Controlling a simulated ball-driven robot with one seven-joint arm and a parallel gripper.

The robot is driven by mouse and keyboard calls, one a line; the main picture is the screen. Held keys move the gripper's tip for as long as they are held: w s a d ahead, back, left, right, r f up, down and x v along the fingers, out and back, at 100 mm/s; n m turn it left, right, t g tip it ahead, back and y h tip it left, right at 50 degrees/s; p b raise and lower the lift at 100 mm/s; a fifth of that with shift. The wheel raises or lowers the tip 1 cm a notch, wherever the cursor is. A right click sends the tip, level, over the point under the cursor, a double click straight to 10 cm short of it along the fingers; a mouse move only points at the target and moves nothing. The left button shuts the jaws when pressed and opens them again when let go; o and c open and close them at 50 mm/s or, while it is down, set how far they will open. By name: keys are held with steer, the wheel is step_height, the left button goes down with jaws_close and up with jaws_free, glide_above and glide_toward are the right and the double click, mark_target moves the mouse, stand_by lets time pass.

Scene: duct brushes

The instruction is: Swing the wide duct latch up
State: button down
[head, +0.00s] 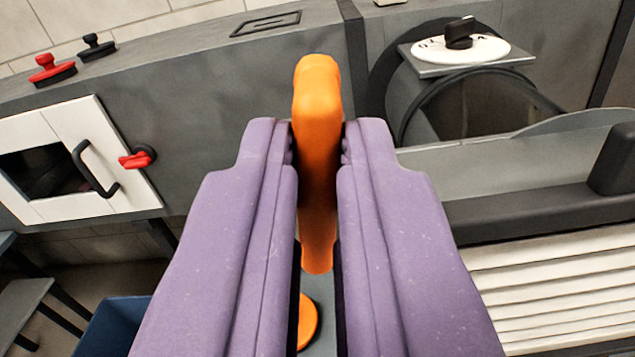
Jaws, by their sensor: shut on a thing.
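My gripper (318,145) has two purple fingers that reach up the middle of the head view. They are shut on an orange latch lever (318,88), one finger on each side. The lever stands upright in the picture, and its rounded tip sticks out past the fingertips. Its lower part narrows and shows in the gap between the fingers. An orange round piece (307,320) on a grey surface shows below it. The fingers hide the sides of the lever and most of its mount.
A white door (85,170) with a black handle and a red catch (138,159) is at left. Red (52,70) and black (96,47) knobs stand on the grey top. A white dial (460,48) sits above a round duct opening at right. A slatted white panel (560,285) is at lower right.

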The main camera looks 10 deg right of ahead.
steer(key=shift+a+f+n+b, duration=0.15)
steer(key=shift+a+n+b, duration=0.2)
steer(key=shift+n+b, duration=0.5)
steer(key=shift+n, duration=0.25)
steer(key=c, duration=1.2)
jaws_free()
steer(key=shift+o, duration=0.2)
steer(key=p+v, duration=0.1)
steer(key=v, duration=0.6)
steer(key=shift+s+p, duration=0.35)
steer(key=shift+p, duration=0.05)
steer(key=shift+a, duration=0.15)
